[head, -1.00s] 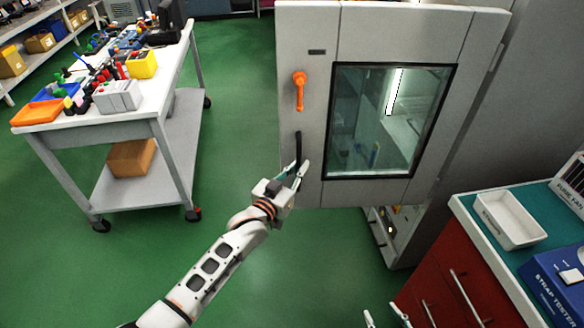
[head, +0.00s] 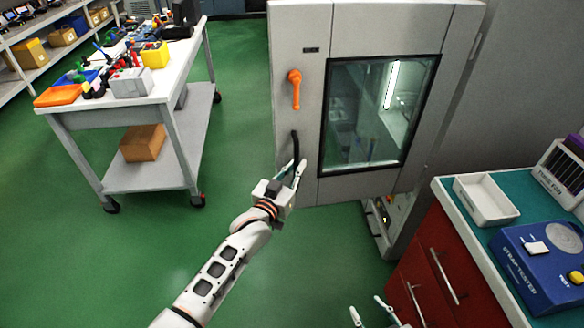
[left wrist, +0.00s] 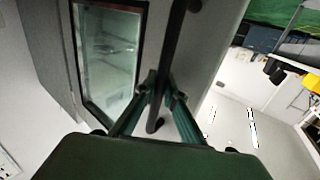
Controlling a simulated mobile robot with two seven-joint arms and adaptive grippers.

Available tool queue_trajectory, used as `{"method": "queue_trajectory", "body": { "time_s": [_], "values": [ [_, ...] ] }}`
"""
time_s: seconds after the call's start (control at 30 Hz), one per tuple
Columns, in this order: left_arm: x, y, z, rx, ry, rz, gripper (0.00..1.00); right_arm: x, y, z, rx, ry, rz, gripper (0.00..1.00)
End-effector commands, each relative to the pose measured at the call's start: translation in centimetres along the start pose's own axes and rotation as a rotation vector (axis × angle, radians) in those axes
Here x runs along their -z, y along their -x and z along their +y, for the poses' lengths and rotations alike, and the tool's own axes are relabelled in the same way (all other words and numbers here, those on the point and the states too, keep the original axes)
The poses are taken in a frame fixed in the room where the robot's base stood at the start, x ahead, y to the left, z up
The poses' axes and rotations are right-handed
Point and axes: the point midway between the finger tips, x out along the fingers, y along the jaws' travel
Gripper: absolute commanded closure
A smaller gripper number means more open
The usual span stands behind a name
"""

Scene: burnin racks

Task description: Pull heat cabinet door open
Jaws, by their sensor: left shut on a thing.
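The heat cabinet door (head: 310,110) is a grey panel with a dark-framed window (head: 375,115). It stands out from the cabinet body (head: 378,225), partly swung open, with green floor showing under its free left edge. An orange lever (head: 294,88) sits high on the door and points down. Below it is a black vertical bar handle (head: 295,145). My left gripper (head: 291,172) is shut on the lower part of this handle. The left wrist view shows the handle (left wrist: 172,50) between the two fingers (left wrist: 152,105). My right gripper (head: 370,310) is open and empty at the bottom edge.
A white cart (head: 150,183) with bins and tools stands at the left. A red-fronted bench (head: 430,265) at the right carries a white tray (head: 486,198) and a blue tester (head: 545,265). Green floor (head: 240,130) is clear between the cart and the door.

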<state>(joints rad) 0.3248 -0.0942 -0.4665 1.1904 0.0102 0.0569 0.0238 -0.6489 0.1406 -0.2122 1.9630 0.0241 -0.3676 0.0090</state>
Motion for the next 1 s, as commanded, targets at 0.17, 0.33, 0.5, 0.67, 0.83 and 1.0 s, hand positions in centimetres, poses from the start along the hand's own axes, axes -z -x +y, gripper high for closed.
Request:
{"method": "queue_trajectory", "body": {
  "time_s": [0.17,0.33,0.5,0.67,0.83,1.0],
  "values": [
    [0.07,-0.17,-0.08,0.005,-0.003,0.002,1.0,0.0,-0.02,-0.01,0.0,0.0,0.001,0.6],
    [0.07,-0.21,-0.03,0.005,-0.003,0.002,1.0,0.0,-0.02,-0.02,0.0,0.0,0.001,0.6],
    [0.07,-0.2,-0.04,0.006,-0.002,0.002,1.0,0.0,-0.02,-0.03,0.0,0.0,0.001,0.6],
    [0.06,-0.2,-0.04,0.005,-0.002,0.001,0.75,-0.01,-0.03,-0.03,0.0,0.0,0.0,0.6],
    [0.05,-0.21,0.11,0.004,-0.001,0.001,0.73,-0.01,-0.04,-0.07,0.0,-0.001,0.0,0.6],
    [0.03,-0.18,0.21,0.003,-0.001,0.001,0.73,-0.24,-0.07,0.0,0.0,0.001,-0.004,0.6]
  ]
}}
